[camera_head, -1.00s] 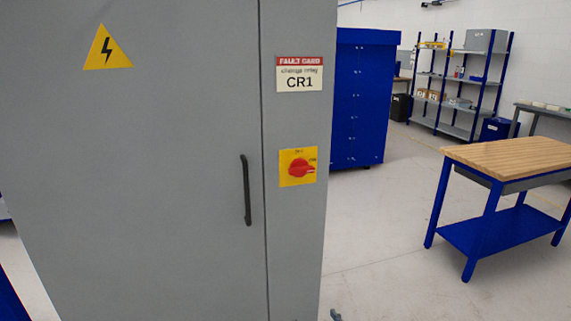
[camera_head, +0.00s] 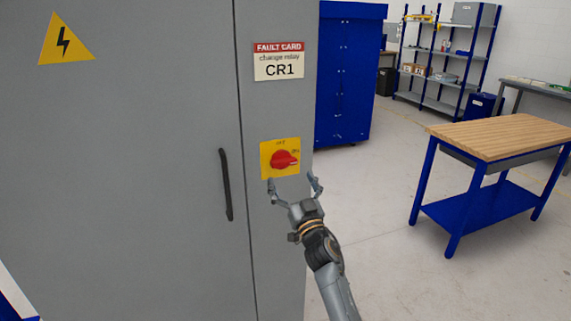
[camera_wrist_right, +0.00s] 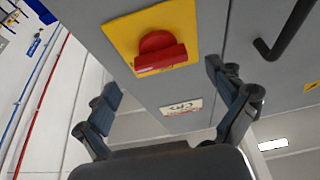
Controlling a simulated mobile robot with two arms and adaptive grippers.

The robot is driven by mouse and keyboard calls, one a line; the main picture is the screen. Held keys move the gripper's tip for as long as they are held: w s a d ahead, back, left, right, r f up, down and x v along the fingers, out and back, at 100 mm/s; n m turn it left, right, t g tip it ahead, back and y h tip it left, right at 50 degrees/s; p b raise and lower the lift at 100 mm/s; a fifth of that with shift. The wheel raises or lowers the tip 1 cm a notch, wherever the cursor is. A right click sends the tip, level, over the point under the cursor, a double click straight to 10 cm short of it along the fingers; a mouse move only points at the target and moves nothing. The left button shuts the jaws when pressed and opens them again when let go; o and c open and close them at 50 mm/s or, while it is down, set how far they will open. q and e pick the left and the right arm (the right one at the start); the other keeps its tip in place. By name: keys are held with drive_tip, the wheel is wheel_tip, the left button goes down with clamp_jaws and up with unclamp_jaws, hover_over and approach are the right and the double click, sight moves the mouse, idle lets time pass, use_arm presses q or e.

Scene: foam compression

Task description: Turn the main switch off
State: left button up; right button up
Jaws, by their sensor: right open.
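The main switch is a red rotary knob (camera_head: 284,160) on a yellow plate (camera_head: 266,170), on the right part of the grey cabinet front. Its handle lies roughly level, with its pointer end toward the ON mark at the right. My right gripper (camera_head: 294,184) is open and empty, just below the knob, fingers spread to either side. In the right wrist view, the red knob (camera_wrist_right: 160,54) shows above and between the open fingers (camera_wrist_right: 160,92), apart from them. My left gripper is out of view.
The grey cabinet door (camera_head: 150,160) has a black handle (camera_head: 226,185) left of the switch. A fault card reading CR1 (camera_head: 279,61) is above the switch. A wood-topped blue workbench (camera_head: 500,136) stands at right, with open floor between.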

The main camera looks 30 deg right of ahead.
sight(285, 166)
drive_tip(key=shift+x, duration=2.35)
drive_tip(key=c, duration=1.2)
drive_tip(key=shift+o, duration=0.2)
